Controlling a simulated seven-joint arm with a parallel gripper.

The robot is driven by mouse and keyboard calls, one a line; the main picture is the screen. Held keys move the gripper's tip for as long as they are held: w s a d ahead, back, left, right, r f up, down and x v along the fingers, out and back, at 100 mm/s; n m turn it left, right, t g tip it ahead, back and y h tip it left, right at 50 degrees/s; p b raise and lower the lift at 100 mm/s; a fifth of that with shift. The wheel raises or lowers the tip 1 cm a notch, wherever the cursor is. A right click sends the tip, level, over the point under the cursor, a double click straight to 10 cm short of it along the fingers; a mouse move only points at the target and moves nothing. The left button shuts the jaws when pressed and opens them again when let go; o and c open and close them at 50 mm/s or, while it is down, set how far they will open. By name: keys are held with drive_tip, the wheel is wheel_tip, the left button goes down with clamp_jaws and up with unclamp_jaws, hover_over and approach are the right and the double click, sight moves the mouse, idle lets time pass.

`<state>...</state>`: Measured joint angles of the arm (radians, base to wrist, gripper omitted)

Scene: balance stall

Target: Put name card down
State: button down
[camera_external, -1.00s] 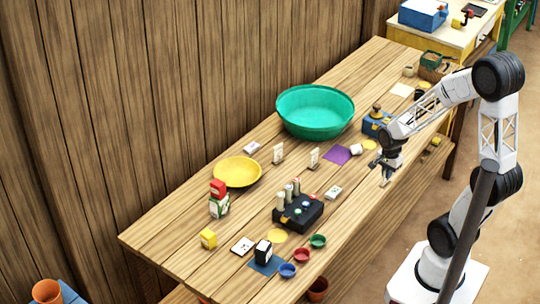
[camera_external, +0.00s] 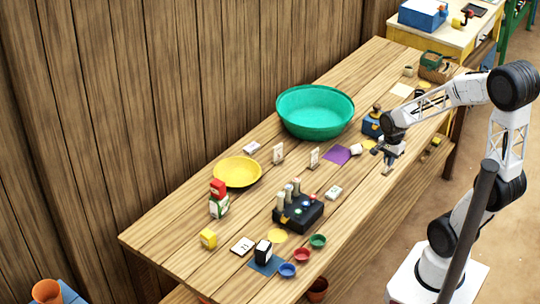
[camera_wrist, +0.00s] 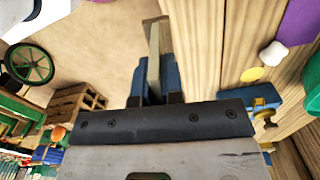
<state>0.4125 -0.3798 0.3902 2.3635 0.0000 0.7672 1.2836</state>
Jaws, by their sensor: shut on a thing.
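My gripper (camera_external: 387,166) is over the right-hand edge of the long wooden table, fingers pointing down. It is shut on a thin pale card (camera_wrist: 153,66), which I take to be the name card. In the wrist view the card stands edge-on between the blue fingers, so its face and any writing are hidden. In the external view only a small pale piece of the card shows below the fingers. I cannot tell its exact height above the table.
A black box with pegs (camera_external: 299,214) is nearer. Bare planks (camera_external: 362,196) lie between.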

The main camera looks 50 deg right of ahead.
wheel_tip(320, 180, up, 5)
drive_tip(key=shift+f, duration=0.1)
drive_tip(key=w+d+r, duration=0.1)
drive_tip(key=w+d, duration=0.4)
drive_tip(key=w, duration=0.6)
drive_tip(key=w+d+r, duration=0.2)
drive_tip(key=w+d, duration=0.3)
drive_tip(key=w, duration=0.6)
drive_tip(key=w+d+r, duration=0.1)
drive_tip(key=w+d, duration=0.4)
drive_tip(key=w, duration=0.6)
drive_tip(key=w+d+f+n, duration=0.15)
drive_tip(key=w+d, duration=0.25)
drive_tip(key=w, duration=0.5)
drive_tip(key=w+d+f, duration=0.3)
drive_tip(key=w+d, duration=0.1)
drive_tip(key=w, duration=0.6)
wheel_tip(320, 180, down, 5)
drive_tip(key=shift+r, duration=0.1)
wheel_tip(320, 180, down, 6)
